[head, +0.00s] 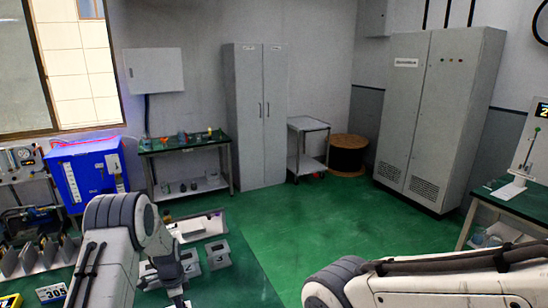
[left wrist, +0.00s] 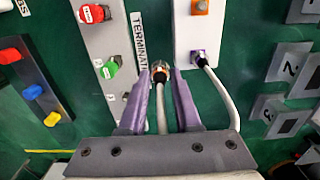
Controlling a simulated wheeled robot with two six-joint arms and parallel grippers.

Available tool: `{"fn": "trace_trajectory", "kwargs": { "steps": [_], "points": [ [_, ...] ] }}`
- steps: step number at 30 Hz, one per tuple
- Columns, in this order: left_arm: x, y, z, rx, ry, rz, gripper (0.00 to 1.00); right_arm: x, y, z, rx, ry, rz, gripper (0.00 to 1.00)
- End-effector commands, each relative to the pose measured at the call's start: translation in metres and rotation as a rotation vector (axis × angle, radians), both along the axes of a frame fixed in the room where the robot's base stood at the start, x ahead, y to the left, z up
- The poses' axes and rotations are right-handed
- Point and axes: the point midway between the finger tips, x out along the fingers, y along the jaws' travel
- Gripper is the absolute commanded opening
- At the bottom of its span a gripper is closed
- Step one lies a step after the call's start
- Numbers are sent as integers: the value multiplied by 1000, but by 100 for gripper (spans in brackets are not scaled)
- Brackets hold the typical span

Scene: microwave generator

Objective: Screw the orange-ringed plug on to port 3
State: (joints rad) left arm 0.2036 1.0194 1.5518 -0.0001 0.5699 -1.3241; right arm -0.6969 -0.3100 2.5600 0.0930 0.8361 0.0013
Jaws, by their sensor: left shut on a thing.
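In the left wrist view my left gripper (left wrist: 160,80) has its two purple fingers closed around a metal plug with an orange ring (left wrist: 159,71). A white cable (left wrist: 161,115) runs from the plug back between the fingers. The plug is in front of the green surface, between two light panels; I cannot tell its height. The right-hand panel (left wrist: 199,30) has an orange-marked socket (left wrist: 200,6) at the top and a purple-marked socket (left wrist: 199,57) with another cabled plug in it. Port 3 is not clearly identifiable. My right gripper is out of view.
A grey block with red, blue and yellow knobs (left wrist: 33,92) lies left. Numbered grey blocks (left wrist: 290,68) lie right. A second white cable (left wrist: 223,92) runs close to my right finger.

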Motion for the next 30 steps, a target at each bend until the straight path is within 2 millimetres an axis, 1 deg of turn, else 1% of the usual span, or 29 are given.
{"fn": "trace_trajectory", "kwargs": {
  "steps": [18, 22, 30],
  "points": [
    [-13, -44, -3, 0, -1, -2, 0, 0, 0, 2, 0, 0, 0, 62],
    [-14, -47, -4, 0, 0, -1, 0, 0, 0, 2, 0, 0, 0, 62],
    [-14, -48, -4, 0, 0, 0, 0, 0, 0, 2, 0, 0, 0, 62]
  ]
}}
